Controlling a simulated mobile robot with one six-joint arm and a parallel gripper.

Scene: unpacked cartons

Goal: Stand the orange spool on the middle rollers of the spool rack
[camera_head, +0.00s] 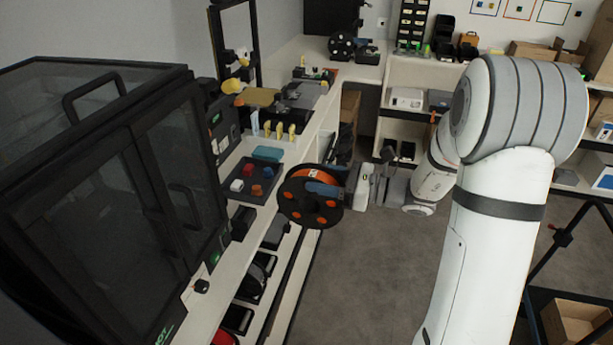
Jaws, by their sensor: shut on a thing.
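The orange spool (298,187), with black flanges and orange filament showing through the openings, is held in the air in front of the counter edge. My gripper (342,188) reaches in from the right and is shut on the spool's right side. The fingertips are partly hidden, and a blue-grey patch shows across the spool's face.
A large black enclosure (95,190) with glass doors fills the left. My arm crosses the right side. Grey floor (365,275) is clear between the rack and my arm.

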